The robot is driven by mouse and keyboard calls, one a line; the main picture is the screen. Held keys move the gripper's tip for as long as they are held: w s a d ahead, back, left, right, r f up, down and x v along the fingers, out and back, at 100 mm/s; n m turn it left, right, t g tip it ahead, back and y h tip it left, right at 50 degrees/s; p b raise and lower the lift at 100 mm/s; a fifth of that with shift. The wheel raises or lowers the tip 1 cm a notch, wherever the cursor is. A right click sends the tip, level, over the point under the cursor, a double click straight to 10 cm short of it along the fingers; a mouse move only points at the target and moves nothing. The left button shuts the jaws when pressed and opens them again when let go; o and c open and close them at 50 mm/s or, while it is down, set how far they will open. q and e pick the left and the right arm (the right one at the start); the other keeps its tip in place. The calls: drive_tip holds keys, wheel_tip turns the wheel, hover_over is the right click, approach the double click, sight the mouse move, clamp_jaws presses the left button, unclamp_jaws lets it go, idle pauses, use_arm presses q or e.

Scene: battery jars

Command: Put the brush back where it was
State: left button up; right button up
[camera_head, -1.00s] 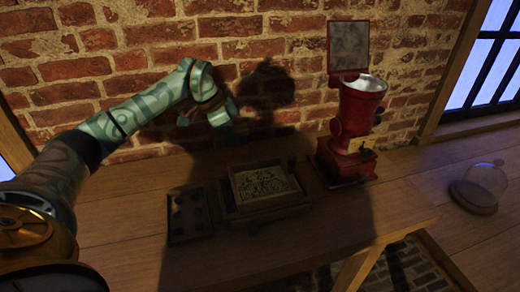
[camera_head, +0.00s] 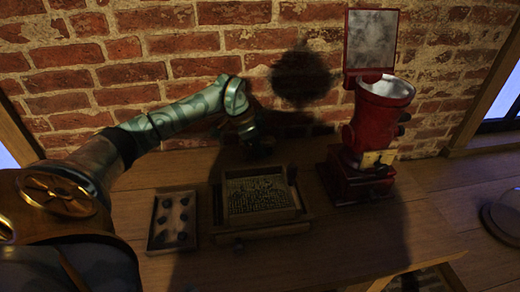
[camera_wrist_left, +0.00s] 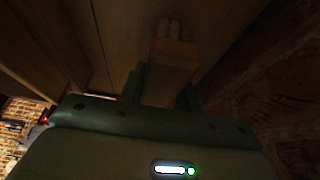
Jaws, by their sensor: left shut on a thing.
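My left gripper (camera_head: 260,150) hangs over the back of the wooden table, behind the shallow wooden box of grains (camera_head: 232,205). In the left wrist view its two dark green fingers (camera_wrist_left: 163,88) are shut on a blocky brown wooden piece with a paler end, which looks like the brush (camera_wrist_left: 173,72). In the dim head view the brush cannot be made out clearly below the fingers. I cannot tell whether it touches the table. My right gripper is not in view.
A small tray with dark round pieces (camera_head: 157,246) lies left of the box. A tall red grinder with an open lid (camera_head: 372,130) stands to the right. A glass dome (camera_head: 503,222) is at the right edge. The brick wall (camera_head: 210,65) is close behind.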

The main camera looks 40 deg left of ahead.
use_arm(q)
drive_tip(key=shift+f, duration=0.5)
drive_tip(key=shift+s+f, duration=0.1)
drive_tip(key=shift+f, duration=0.05)
drive_tip(key=o, duration=0.9)
drive_tip(key=shift+o, duration=0.2)
drive_tip(key=p+v, duration=0.2)
drive_tip(key=v, duration=1)
